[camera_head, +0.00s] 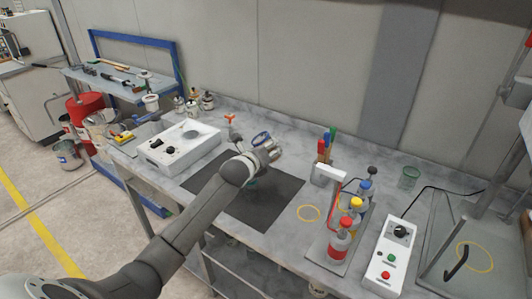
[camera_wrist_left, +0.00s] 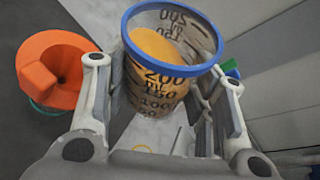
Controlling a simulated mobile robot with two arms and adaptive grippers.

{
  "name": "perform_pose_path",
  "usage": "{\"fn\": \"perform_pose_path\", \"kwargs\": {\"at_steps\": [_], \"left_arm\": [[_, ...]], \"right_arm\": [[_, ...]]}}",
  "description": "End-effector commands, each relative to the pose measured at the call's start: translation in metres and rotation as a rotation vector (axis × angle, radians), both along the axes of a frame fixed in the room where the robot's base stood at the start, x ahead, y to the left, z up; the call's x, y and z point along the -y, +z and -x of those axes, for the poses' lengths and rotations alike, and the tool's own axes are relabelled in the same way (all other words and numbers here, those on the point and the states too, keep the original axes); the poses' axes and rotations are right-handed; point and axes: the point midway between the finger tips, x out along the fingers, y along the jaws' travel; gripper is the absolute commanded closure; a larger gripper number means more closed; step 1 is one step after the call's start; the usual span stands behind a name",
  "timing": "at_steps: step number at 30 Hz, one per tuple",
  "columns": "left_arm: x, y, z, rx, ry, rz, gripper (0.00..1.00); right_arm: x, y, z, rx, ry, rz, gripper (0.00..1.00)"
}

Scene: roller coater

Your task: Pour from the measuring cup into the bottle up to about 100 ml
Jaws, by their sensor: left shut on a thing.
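The clear measuring cup (camera_wrist_left: 160,85) has a blue rim, black ml marks and orange-yellow liquid inside. My left gripper (camera_wrist_left: 160,110) is shut on its sides. In the head view, the cup's blue rim (camera_head: 261,138) shows at the end of my left arm, and my left gripper (camera_head: 256,158) holds it above the table. In the left wrist view an orange funnel (camera_wrist_left: 55,72) stands apart, left of the cup, with a green ring (camera_wrist_left: 48,108) below it. The bottle's body and level are hidden. A green bit (camera_head: 252,183) shows below the gripper on the mat. My right gripper is not in view.
The dark mat (camera_head: 265,205) lies under my arm. A white device (camera_head: 180,145) stands left, and a small orange-topped object (camera_head: 230,118) behind. At right are a rack of capped bottles (camera_head: 345,235), a pen holder (camera_head: 324,175), a control box (camera_head: 390,255) and a glass (camera_head: 408,178).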

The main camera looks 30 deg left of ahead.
Motion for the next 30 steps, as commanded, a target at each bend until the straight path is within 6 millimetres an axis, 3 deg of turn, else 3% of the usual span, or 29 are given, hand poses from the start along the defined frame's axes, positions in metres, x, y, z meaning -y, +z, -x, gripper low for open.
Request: {"fn": "perform_pose_path", "kwargs": {"at_steps": [21,30], "left_arm": [[0.003,-0.019,-0.001,0.061,0.0,0.157,0.78],[0.003,-0.017,-0.001,0.063,-0.001,0.163,0.78]], "right_arm": [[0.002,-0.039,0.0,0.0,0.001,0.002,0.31],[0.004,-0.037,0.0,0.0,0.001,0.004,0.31]]}}
